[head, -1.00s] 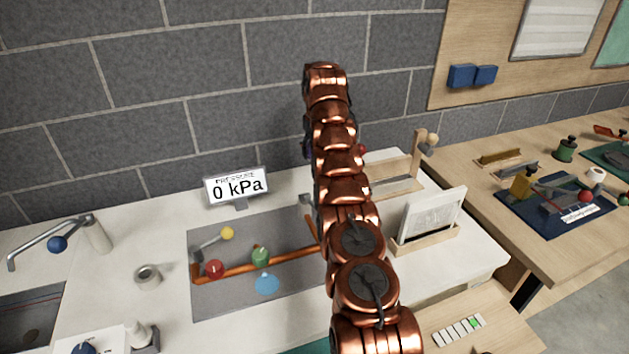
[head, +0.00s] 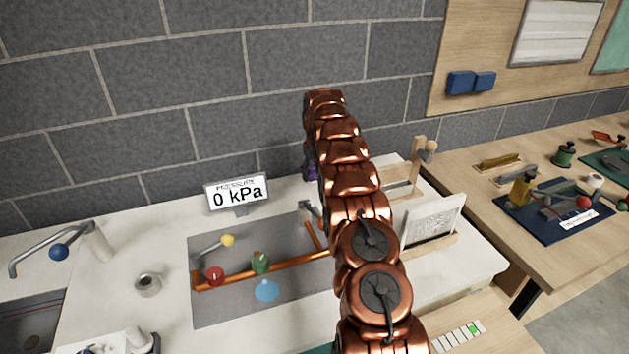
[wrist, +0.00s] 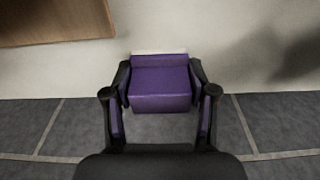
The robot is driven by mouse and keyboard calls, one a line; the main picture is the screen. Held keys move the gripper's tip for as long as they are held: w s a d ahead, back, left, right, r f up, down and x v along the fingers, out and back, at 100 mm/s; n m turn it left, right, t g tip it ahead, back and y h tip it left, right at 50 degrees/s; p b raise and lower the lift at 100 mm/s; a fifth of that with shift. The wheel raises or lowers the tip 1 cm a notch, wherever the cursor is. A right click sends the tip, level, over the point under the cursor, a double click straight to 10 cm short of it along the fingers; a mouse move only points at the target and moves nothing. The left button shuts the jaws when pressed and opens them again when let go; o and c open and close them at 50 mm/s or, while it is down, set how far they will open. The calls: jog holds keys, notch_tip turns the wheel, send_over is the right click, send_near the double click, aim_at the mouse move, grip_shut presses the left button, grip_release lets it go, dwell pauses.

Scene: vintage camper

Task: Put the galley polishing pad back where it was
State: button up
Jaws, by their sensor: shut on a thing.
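The polishing pad (wrist: 160,90) is a purple block with a pale strip along its far edge in the wrist view. My gripper (wrist: 160,82) is shut on it, with one black finger on each side. The pad is over or against the pale counter close to the grey wall; I cannot tell whether it touches the surface. In the head view only a small purple patch (head: 312,173) shows beside my copper arm, near the wall at the back of the counter. My arm hides most of the gripper there.
A wooden stand (head: 400,188) is just right of my arm, with a framed card (head: 432,222) in front of it. The pressure display (head: 238,192) and copper pipe (head: 265,269) lie to the left. A brown wooden edge (wrist: 50,20) shows in the wrist view.

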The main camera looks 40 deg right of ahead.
aim_at(315, 176)
jog(key=shift+f+p, duration=0.65)
jog(key=shift+f, duration=1.05)
jog(key=shift+f, duration=0.15)
jog(key=o, duration=1.2)
jog(key=r+b, duration=0.1)
jog(key=r, duration=0.2)
jog(key=r+b, duration=0.1)
jog(key=r, duration=0.2)
jog(key=s+r+b, duration=0.1)
jog(key=r+b, duration=0.1)
jog(key=r, duration=0.1)
jog(key=shift+a+r, duration=0.1)
jog(key=shift+r, duration=0.9)
jog(key=shift+s+r, duration=0.15)
jog(key=shift+r, duration=0.45)
